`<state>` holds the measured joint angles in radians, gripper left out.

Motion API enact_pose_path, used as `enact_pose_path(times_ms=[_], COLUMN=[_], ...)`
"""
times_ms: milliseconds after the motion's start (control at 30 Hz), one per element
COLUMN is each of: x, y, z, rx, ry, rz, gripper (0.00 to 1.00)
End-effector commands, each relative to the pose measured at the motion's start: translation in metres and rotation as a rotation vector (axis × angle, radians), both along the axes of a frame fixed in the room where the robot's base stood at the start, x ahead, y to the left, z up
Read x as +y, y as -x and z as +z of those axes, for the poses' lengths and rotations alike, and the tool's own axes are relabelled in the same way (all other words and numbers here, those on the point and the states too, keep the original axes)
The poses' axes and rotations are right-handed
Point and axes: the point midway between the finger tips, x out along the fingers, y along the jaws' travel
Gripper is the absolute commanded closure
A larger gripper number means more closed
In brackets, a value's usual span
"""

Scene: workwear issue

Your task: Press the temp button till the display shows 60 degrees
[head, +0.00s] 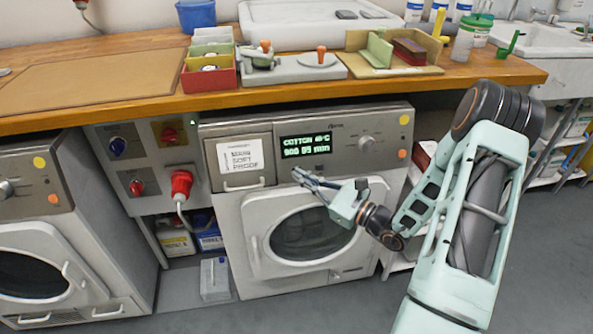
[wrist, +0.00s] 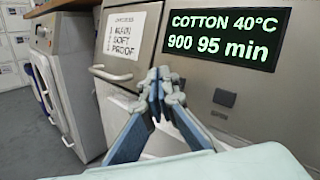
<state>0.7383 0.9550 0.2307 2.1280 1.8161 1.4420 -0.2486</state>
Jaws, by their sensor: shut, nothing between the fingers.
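The washing machine (head: 219,206) has a dark display (head: 305,145) with green text. In the wrist view the display (wrist: 225,36) reads COTTON 40°C, 900, 95 min. A dark square button (wrist: 224,97) sits on the panel below the display. I cannot read a label on it, so I cannot tell whether it is the temp button. My gripper (head: 300,177) is shut and empty in front of the panel, below the display. In the wrist view its fingertips (wrist: 160,88) are left of that button and hide the panel behind them. I cannot tell whether they touch it.
A round knob (head: 366,142) is right of the display. A labelled drawer (head: 241,162) is left of it. A wooden worktop (head: 150,105) overhangs the machine. A red plug (head: 181,184) with a cable is on the left. The round door is below my gripper.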

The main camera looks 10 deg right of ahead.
Motion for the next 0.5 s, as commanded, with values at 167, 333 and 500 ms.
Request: enact_pose_path(times_ms=[167,333,500], x=[0.0,0.0,0.0001], y=[0.0,-0.001,-0.0064], z=[0.0,-0.0005,-0.0022], rx=[0.0,0.0,-0.001], ry=[0.0,0.0,0.0], rz=[0.0,0.0,0.0], gripper=[1.0,1.0,1.0])
